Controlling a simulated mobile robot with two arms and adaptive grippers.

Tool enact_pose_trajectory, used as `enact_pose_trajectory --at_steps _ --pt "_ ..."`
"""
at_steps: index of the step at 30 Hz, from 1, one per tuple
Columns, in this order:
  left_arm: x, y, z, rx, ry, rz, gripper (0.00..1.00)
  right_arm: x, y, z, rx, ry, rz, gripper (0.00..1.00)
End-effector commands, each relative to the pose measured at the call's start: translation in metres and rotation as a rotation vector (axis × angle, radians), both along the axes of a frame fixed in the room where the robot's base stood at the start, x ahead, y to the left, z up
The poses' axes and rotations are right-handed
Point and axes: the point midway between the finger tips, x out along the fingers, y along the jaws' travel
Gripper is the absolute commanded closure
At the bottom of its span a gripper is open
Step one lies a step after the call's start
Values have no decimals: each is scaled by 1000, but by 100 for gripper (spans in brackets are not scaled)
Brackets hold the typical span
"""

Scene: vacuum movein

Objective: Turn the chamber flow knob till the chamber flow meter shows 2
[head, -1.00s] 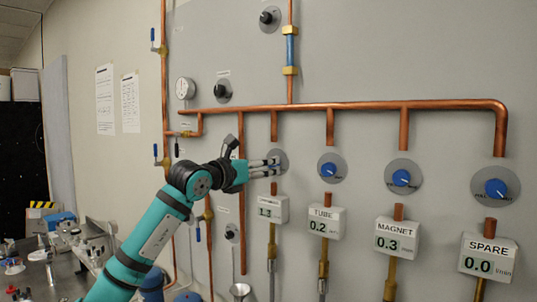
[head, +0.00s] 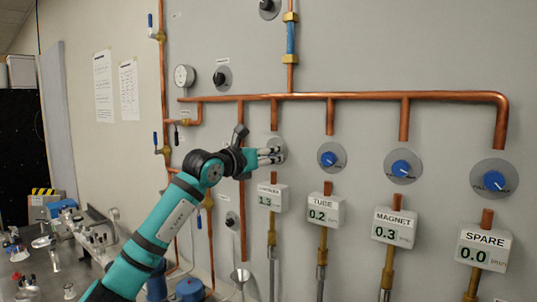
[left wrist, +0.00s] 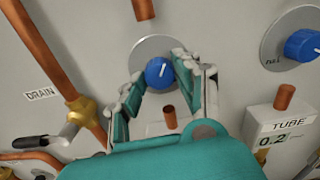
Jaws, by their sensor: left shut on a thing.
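The chamber flow knob is a blue knob (left wrist: 159,73) on a round grey plate in the left wrist view. In the head view my fingers hide it, and only its plate (head: 275,141) shows. My left gripper (head: 281,155) is shut on this knob, with one finger on each side of it in the left wrist view (left wrist: 160,67). The chamber flow meter (head: 269,198) is a pale box below the knob, and its small display seems to read 1.3. My right gripper is in neither view.
The tube knob (head: 328,159), magnet knob (head: 400,168) and spare knob (head: 494,180) sit to the right. Their meters show 0.2, 0.3 and 0.0. A copper pipe (head: 350,97) runs above. A cluttered bench (head: 35,265) stands at lower left.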

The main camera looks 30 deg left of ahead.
Motion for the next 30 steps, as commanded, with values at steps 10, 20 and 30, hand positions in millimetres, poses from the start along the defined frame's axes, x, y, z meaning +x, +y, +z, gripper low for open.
enact_pose_trajectory --at_steps 10,20,30 --pt "0 -1 -2 -51 4 -1 100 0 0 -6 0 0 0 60" --pt "0 0 -3 -280 20 0 100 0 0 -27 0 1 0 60" --pt "0 0 -1 -599 45 1 100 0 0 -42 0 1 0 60"
